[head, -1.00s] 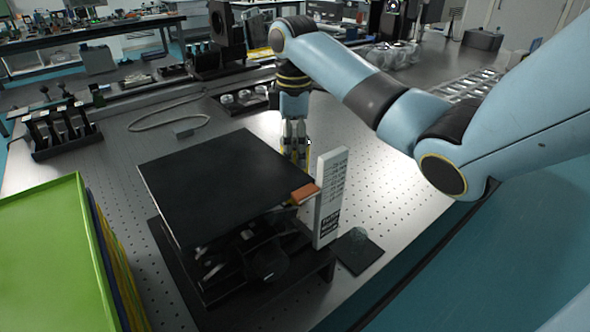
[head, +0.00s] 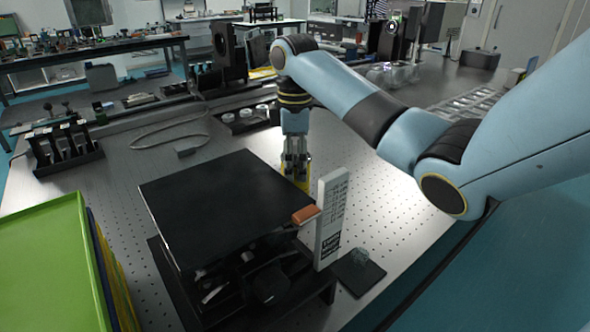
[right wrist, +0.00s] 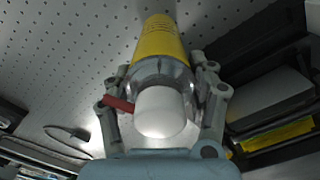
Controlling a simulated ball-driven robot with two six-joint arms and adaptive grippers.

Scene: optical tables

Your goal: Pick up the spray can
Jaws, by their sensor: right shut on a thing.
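The spray can has a yellow body (right wrist: 160,40), a silver shoulder and a white cap, with a red piece at the cap's side in the right wrist view. In the head view only a yellow part of the can (head: 303,182) shows, behind the black platform and below my right gripper (head: 296,172). My right gripper, which also shows in the right wrist view (right wrist: 162,85), is shut on the can, with a finger on each side of its upper part. I cannot tell whether the can touches the table. My left gripper is not in view.
A black raised platform (head: 215,205) stands on the perforated optical table (head: 385,215), close in front of the can. A white upright panel (head: 331,215) and an orange block (head: 306,214) are by its right corner.

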